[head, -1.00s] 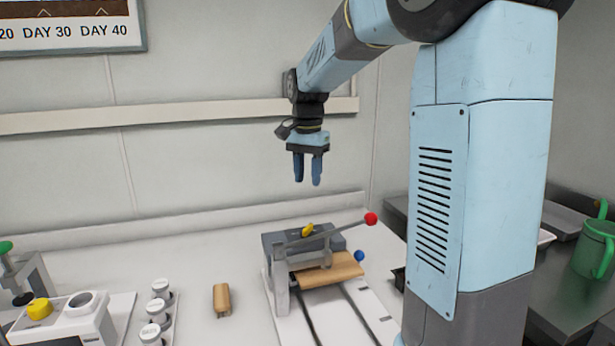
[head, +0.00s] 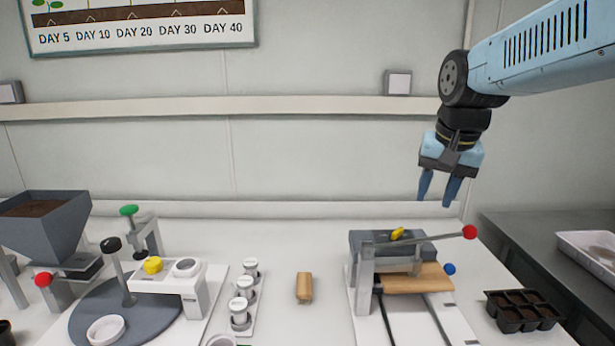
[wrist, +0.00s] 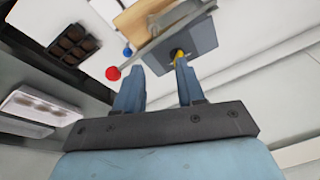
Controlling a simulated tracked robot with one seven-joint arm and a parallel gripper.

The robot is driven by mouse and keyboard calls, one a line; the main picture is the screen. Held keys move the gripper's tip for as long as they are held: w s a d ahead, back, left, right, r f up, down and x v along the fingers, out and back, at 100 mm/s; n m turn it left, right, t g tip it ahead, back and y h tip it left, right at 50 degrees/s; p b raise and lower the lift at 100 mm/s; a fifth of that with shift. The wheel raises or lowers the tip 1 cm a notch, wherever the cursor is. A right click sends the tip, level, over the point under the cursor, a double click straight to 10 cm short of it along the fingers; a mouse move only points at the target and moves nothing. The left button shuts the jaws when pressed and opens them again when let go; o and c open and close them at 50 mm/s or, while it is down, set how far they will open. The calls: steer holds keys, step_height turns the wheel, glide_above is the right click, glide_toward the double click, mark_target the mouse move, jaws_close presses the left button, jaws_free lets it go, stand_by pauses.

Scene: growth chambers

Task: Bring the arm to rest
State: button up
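My gripper (head: 438,187) hangs in the air, pointing down, above the right end of the white bench. Its two fingers are apart with nothing between them. It also shows in the wrist view (wrist: 160,85), the fingers open and empty. Below it and to its left stands the grey lever press (head: 365,265) with a red-knobbed lever (head: 470,232), a yellow part (head: 398,232) and a wooden board (head: 410,278). The gripper is clear of the press. My arm reaches in from the upper right.
A black cell tray (head: 523,312) sits right of the press. A white tray (head: 590,250) lies on the dark side counter. A wooden block (head: 304,287), capped jars (head: 243,290), a white device (head: 190,285) and a grey hopper (head: 45,215) stand to the left.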

steer(key=s+f+n+t, duration=0.2)
steer(key=s+f+n, duration=0.1)
steer(key=s, duration=0.7)
steer(key=m+g, duration=0.5)
steer(key=m, duration=0.3)
glide_above(398, 229)
step_height(398, 229, down, 13)
steer(key=shift+s+f, duration=0.1)
steer(key=shift+f, duration=0.1)
steer(key=shift+c, duration=0.4)
jaws_close()
